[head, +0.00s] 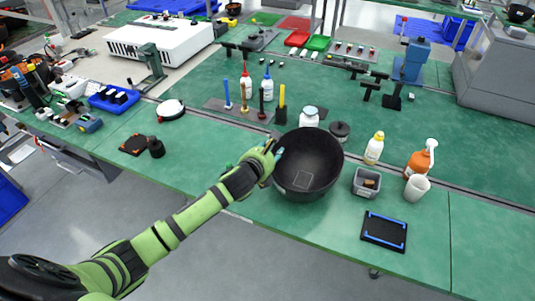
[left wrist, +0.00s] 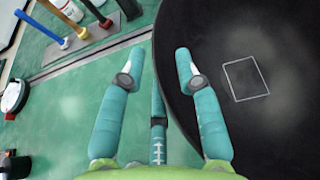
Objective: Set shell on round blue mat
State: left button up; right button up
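A large black bowl-like shell (head: 318,150) stands on the green bench, its open side facing up. Its inside, with a pale square outline, fills the right of the left wrist view (left wrist: 245,115). My left gripper (head: 275,155) is at the shell's left rim. In the left wrist view its fingers (left wrist: 160,60) are apart, one outside the shell and one over its inside, with the rim between them. I cannot tell whether either finger touches the wall. I see no round blue mat; a square black pad with blue edges (head: 384,230) lies at the front right. My right gripper is out of view.
A grey bin (head: 367,183), a white cup (head: 416,187), an orange bottle (head: 418,163) and a cream bottle (head: 374,149) stand right of the shell. A white-bodied jar (head: 309,118) and a dark jar (head: 340,131) are close behind it.

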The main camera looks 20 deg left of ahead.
pick_arm(q)
jog(key=v, duration=1.2)
jog(key=shift+b, duration=0.4)
jog(key=shift+d, duration=0.15)
